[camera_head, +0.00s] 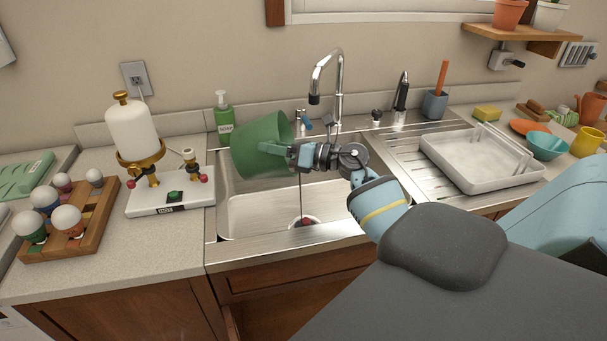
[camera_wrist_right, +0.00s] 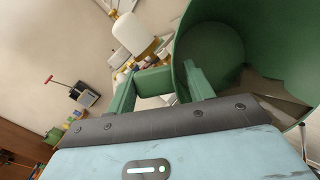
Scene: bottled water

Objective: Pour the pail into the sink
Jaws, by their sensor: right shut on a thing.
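The green pail (camera_head: 258,148) is held in the air over the left part of the steel sink (camera_head: 262,212). It is tilted well away from upright. My right gripper (camera_head: 297,156) is shut on the pail at its right side. In the right wrist view, the pail (camera_wrist_right: 213,58) fills the upper right, and part of its inside shows dark. I cannot tell whether anything is in it. No stream shows below the pail. My left gripper is not in view.
The faucet (camera_head: 338,88) stands behind the sink, close to the pail and my right wrist. A green soap bottle (camera_head: 223,115) stands behind it. A white dispenser (camera_head: 131,130) is on the left counter, and a white tray (camera_head: 480,165) is on the right drainboard.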

